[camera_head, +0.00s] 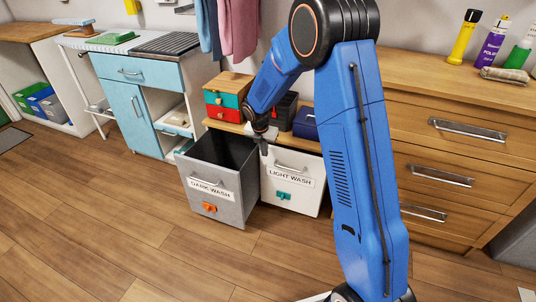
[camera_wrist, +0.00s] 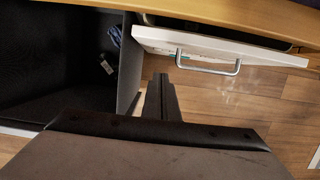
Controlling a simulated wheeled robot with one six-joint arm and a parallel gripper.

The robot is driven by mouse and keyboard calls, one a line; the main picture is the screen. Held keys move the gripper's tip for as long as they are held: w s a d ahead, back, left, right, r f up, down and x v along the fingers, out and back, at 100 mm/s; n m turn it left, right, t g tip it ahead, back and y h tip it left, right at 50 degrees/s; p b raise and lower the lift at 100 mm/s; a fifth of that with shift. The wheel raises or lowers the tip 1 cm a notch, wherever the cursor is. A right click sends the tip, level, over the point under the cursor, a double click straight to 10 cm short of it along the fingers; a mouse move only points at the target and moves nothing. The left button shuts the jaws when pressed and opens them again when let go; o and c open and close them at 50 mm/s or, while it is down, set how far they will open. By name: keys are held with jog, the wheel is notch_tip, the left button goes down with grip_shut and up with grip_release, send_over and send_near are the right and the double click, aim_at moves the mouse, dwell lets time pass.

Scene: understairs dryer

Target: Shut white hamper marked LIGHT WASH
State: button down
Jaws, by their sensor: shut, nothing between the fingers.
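The white LIGHT WASH hamper (camera_head: 302,194) is at the centre of the head view, with a metal handle and a green latch on its front. In the wrist view the white hamper (camera_wrist: 222,48) shows its top edge and handle (camera_wrist: 208,68), with a narrow dark gap behind the edge, so it looks slightly open. My gripper (camera_head: 265,148) is beside the hamper's upper left corner. In the wrist view my gripper (camera_wrist: 160,78) is shut and empty, pointing just below the front panel, left of the handle. Whether it touches the panel is unclear.
The grey DARK WASH hamper (camera_head: 211,190) stands wide open at the left, with small items (camera_wrist: 108,55) inside. A wooden top (camera_wrist: 225,18) runs above both hampers. A wooden drawer unit (camera_head: 455,130) is at the right. The floor (camera_head: 150,220) in front is clear.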

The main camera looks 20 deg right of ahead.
aim_at(299, 163)
jog(key=d+v, duration=0.1)
jog(key=v, duration=0.5)
jog(key=shift+a, duration=0.55)
jog(key=c, duration=2)
grip_release()
jog(key=shift+s+r, duration=0.1)
jog(key=shift+r, duration=0.2)
jog(key=shift+o, duration=0.8)
jog(key=shift+s+d+r+m, duration=0.1)
jog(key=shift+d+r+m, duration=0.05)
jog(key=shift+m, duration=0.15)
jog(key=s+d+r+m, duration=0.35)
jog(key=d+m, duration=0.35)
jog(key=m, duration=1)
jog(key=s+x, duration=0.1)
jog(key=x, duration=1.6)
jog(key=shift+s+f, duration=0.2)
jog(key=shift+f, duration=0.15)
grip_shut()
